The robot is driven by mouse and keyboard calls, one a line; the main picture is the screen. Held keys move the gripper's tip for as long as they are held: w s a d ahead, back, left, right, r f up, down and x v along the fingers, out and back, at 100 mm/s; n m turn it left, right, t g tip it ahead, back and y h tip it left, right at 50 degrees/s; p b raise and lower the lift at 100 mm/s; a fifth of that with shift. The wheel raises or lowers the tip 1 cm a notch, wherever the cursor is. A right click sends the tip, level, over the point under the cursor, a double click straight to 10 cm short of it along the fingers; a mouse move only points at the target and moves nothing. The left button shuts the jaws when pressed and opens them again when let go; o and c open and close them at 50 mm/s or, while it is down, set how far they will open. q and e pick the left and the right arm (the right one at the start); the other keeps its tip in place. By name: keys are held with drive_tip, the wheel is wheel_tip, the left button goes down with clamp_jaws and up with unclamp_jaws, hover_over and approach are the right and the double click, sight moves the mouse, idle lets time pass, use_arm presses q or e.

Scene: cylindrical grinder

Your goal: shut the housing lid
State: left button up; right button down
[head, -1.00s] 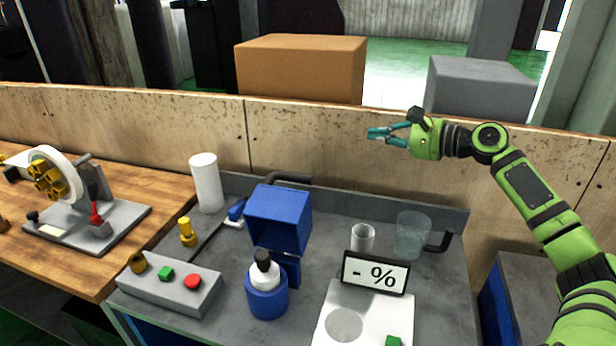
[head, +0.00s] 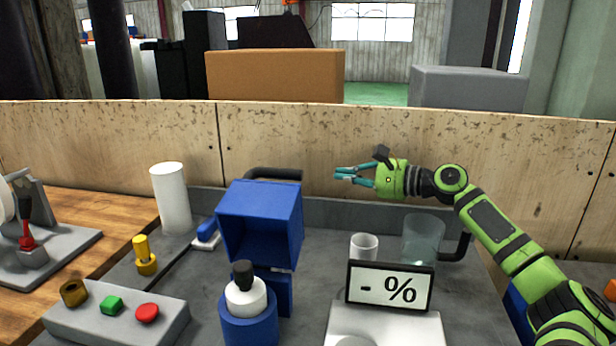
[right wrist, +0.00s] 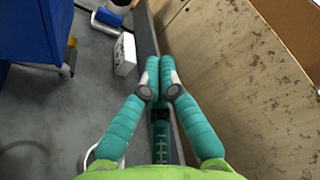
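The blue box-shaped hood (head: 262,222), which looks like the housing lid, stands raised with its open side facing me. Below it is a blue round housing (head: 248,332) with a white and black piece (head: 245,290) upright in it. My right gripper (head: 337,173) is behind and to the right of the hood, higher up and apart from it. In the right wrist view its teal fingertips (right wrist: 160,68) meet with nothing between them. A blue surface, probably the hood, shows at the upper left there (right wrist: 40,30). My left gripper is not in view.
A control box (head: 120,318) with coloured buttons is front left. A white cylinder (head: 171,198) stands behind it. A percent display (head: 390,288), a small glass (head: 363,247) and a beaker (head: 423,238) are to the right. A wooden wall (head: 330,130) runs behind the bench.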

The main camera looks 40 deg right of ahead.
drive_tip(key=w+a+p, duration=0.5)
drive_tip(key=w+a, duration=0.1)
drive_tip(key=shift+r+p, duration=0.15)
drive_tip(key=shift+p, duration=0.2)
idle(0.6)
drive_tip(key=shift+a, duration=0.1)
drive_tip(key=shift+r, duration=0.1)
